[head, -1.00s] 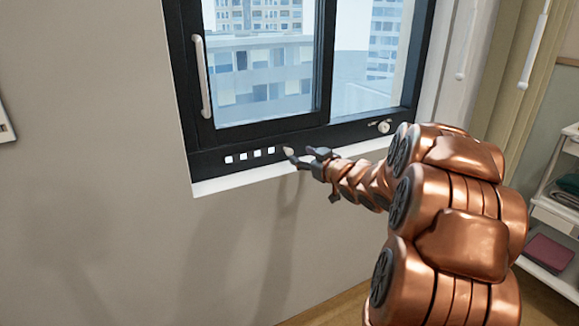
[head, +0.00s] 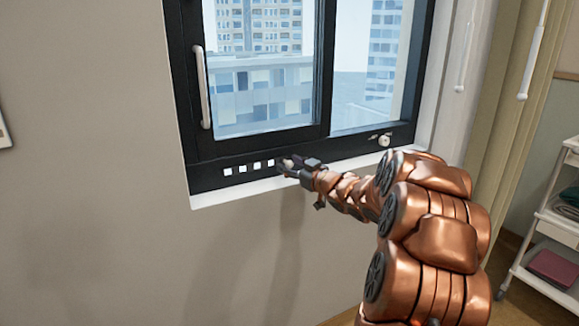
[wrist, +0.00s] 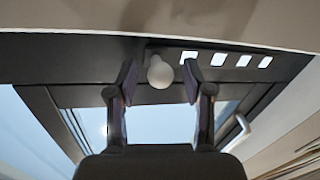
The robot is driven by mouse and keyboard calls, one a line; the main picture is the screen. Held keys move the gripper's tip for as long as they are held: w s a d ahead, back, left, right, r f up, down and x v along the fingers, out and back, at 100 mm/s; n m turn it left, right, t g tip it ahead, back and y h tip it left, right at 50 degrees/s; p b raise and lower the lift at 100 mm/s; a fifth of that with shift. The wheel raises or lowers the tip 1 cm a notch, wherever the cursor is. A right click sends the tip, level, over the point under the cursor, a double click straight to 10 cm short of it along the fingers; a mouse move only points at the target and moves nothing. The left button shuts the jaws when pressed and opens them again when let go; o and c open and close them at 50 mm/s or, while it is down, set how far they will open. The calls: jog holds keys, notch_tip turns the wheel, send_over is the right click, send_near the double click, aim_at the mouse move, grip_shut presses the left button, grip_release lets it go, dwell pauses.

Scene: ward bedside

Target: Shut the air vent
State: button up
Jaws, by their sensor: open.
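The air vent (head: 249,168) is a row of several small bright square openings in the dark lower rail of the window; it also shows in the wrist view (wrist: 217,60). Its pale rounded knob (wrist: 159,73) sits at the end of the row in the wrist view, between my fingers. My gripper (wrist: 160,90) is open, with one finger on each side of the knob and a visible gap to both. In the head view my gripper (head: 293,165) is at the rail, just right of the openings, and mostly hides the knob.
The window frame (head: 262,141) has a long white handle (head: 201,88) at left and a small round knob (head: 384,141) at lower right. A white sill (head: 235,193) runs below the rail. A shelved trolley (head: 535,250) stands at the right. Bare wall lies below the sill.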

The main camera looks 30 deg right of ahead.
jog(key=shift+w, duration=0.4)
grip_shut()
dwell(0.5)
